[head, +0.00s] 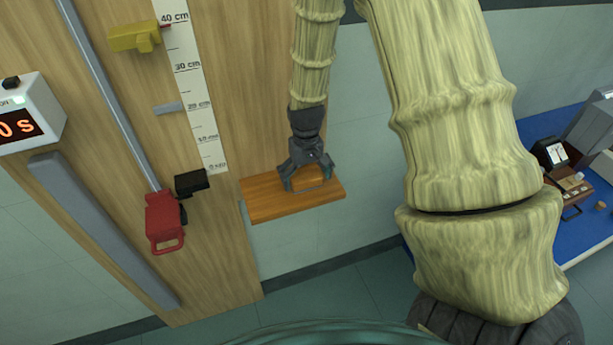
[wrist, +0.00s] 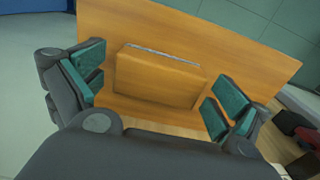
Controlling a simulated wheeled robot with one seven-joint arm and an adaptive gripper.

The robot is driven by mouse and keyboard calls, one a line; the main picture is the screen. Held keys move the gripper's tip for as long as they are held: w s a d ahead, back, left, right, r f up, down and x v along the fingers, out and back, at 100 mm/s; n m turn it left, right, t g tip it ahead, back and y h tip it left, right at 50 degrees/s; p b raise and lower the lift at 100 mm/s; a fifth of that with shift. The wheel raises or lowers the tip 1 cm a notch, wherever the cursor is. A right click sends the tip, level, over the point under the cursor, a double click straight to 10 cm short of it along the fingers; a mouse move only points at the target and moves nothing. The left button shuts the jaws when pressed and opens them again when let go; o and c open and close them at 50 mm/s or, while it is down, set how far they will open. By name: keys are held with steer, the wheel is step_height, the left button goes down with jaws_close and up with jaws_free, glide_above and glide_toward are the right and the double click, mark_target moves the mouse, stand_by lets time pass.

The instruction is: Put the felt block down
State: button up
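A flat orange-brown block (wrist: 158,78) with a thin grey strip along its far edge rests on the wooden shelf (wrist: 245,60) in the wrist view. I take it for the felt block; its colour is close to the shelf's. My gripper's teal-padded fingers (wrist: 158,92) stand open on either side of it, with a gap at each side. In the head view my gripper (head: 307,182) points down over the shelf (head: 262,207), low and close to its surface. There the block cannot be told apart from the shelf and fingers.
The shelf sticks out beside a wooden board (head: 225,265) with a centimetre scale (head: 190,80), a slanted rail, a red handled piece (head: 164,218), a small black block (head: 191,183) and a yellow device (head: 134,37). A blue bench (head: 570,130) with instruments stands at right.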

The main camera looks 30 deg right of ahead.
mark_target(307, 176)
steer(key=shift+f+b, duration=0.35)
steer(key=shift+b, duration=0.2)
step_height(307, 176, up, 5)
steer(key=shift+d+r+b, duration=0.1)
steer(key=shift+d+b, duration=0.05)
steer(key=shift+b, duration=1)
steer(key=shift+r+b, duration=0.65)
steer(key=shift+r, duration=2.35)
